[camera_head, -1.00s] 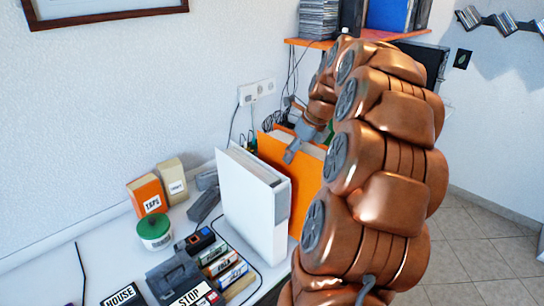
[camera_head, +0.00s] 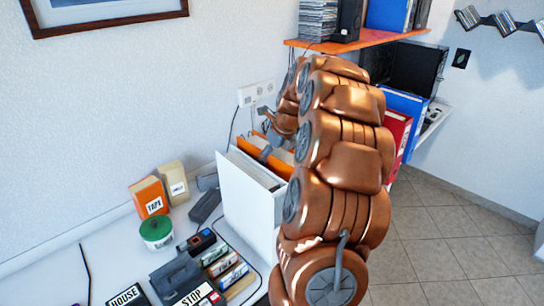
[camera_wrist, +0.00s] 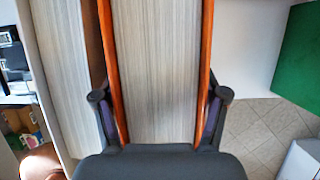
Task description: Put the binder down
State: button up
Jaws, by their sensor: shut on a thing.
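An orange binder (camera_head: 283,155) stands upright behind the white binder (camera_head: 246,197) on the white desk. My gripper (camera_head: 266,148) is shut on the orange binder's upper edge, partly hidden by my arm in the head view. In the wrist view, the orange covers (camera_wrist: 206,60) and grey page block sit between the two fingers (camera_wrist: 160,102). Another page block (camera_wrist: 62,70), likely the white binder's, stands close on the left. The orange binder's lower edge is hidden, so I cannot tell whether it touches the desk.
A tape box (camera_head: 149,197), a green-lidded tub (camera_head: 157,232) and several small boxes occupy the desk at left. Red (camera_head: 396,138) and blue (camera_head: 408,108) binders stand right of my arm. An orange shelf (camera_head: 352,42) hangs above.

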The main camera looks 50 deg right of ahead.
jog(key=shift+f, duration=0.5)
jog(key=o, duration=1.5)
jog(key=shift+o, duration=0.2)
jog(key=b+v, duration=0.2)
jog(key=v, duration=1)
jog(key=shift+a, duration=0.1)
